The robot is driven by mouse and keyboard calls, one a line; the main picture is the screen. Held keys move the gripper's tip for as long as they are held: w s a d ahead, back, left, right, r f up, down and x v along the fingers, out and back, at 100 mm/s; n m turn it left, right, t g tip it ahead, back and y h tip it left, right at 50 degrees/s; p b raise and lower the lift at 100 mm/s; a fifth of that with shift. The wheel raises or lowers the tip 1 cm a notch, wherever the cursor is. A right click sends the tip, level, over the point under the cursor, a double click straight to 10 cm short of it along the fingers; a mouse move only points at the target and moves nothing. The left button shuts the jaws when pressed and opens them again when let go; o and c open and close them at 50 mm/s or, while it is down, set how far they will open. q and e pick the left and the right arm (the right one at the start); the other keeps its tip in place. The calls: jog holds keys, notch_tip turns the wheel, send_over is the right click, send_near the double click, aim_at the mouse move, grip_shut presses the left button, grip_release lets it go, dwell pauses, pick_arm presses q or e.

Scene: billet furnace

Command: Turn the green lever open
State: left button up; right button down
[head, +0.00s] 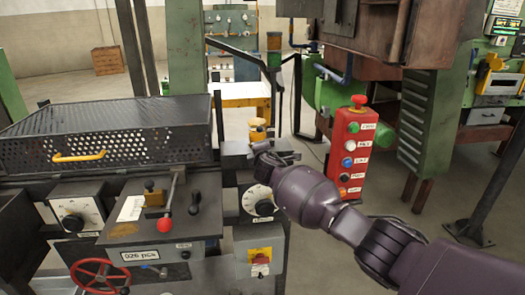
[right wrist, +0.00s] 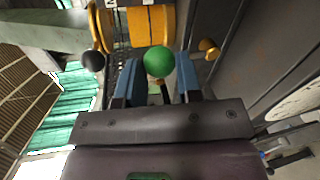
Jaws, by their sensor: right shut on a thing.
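The green lever's round knob (right wrist: 158,61) sits between the two blue fingers of my right gripper (right wrist: 158,75) in the right wrist view. The gripper is shut on it. In the head view my right gripper (head: 272,155) is at the post right of the mesh-covered bench, just below a yellow cylinder (head: 258,130). There it hides the green lever. The yellow cylinder (right wrist: 150,25) also shows beyond the knob in the right wrist view. My left gripper is not in view.
A black knob (right wrist: 93,61) and a yellow-orange knob (right wrist: 208,47) flank the green one. A red-knobbed lever (head: 165,222) stands on the bench console. A white dial (head: 258,199) is below my gripper.

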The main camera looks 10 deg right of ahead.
jog(key=shift+f, duration=0.1)
dwell(0.3)
jog(key=c, duration=1)
grip_release()
jog(key=o, duration=0.3)
jog(key=shift+w+f, duration=0.15)
jog(key=shift+w, duration=0.05)
jog(key=shift+s, duration=0.2)
jog(key=s+r+p, duration=0.1)
jog(key=s+r, duration=0.1)
jog(key=s, duration=0.8)
jog(key=shift+s+d+r, duration=0.15)
jog(key=shift+s, duration=0.05)
